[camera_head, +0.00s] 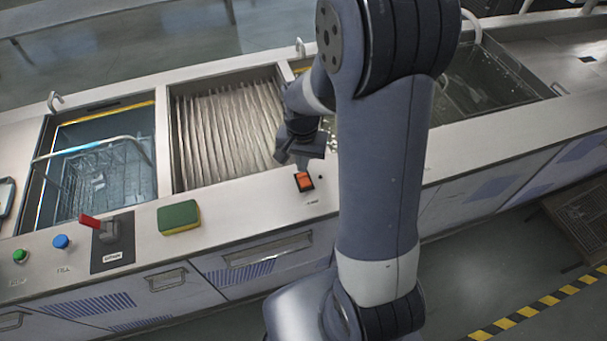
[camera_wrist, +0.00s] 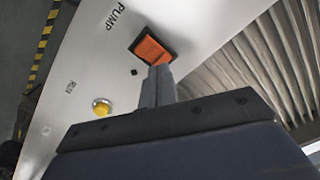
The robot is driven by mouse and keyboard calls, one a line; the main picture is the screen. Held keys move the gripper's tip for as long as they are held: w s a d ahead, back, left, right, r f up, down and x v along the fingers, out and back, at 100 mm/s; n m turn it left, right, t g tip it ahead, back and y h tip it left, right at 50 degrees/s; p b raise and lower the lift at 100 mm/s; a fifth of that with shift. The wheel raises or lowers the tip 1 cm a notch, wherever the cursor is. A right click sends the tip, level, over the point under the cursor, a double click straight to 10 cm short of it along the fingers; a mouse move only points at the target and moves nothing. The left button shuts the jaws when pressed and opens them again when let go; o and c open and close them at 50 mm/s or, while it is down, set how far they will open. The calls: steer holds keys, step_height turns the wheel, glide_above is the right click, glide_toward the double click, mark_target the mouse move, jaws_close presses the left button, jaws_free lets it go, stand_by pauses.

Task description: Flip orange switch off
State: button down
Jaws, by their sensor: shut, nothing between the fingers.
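The orange switch (camera_head: 304,182) is a small rocker in a black frame, set in the pale counter in front of the ribbed tank. In the wrist view the orange switch (camera_wrist: 153,50) lies just past my fingertips, next to the printed word PUMP. My gripper (camera_head: 302,166) is shut and empty, pointing down at the switch's far edge. In the wrist view my gripper (camera_wrist: 159,70) overlaps the near edge of the switch frame. I cannot tell whether the fingertips touch the switch. Which way the rocker is tilted is not clear.
On the counter to the left are a green and yellow sponge (camera_head: 179,217), a red-handled lever (camera_head: 100,227), a blue button (camera_head: 61,241) and a green button (camera_head: 20,256). A yellow button (camera_wrist: 102,107) shows in the wrist view. Open tanks, one holding a wire basket (camera_head: 100,178), lie behind.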

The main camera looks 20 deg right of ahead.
mark_target(302, 176)
step_height(302, 176, up, 4)
steer(key=p, duration=0.3)
steer(key=shift+r, duration=0.25)
step_height(302, 176, down, 7)
steer(key=b, duration=0.5)
steer(key=shift+f+b, duration=0.1)
steer(key=shift+b, duration=0.2)
steer(key=shift+r, duration=0.2)
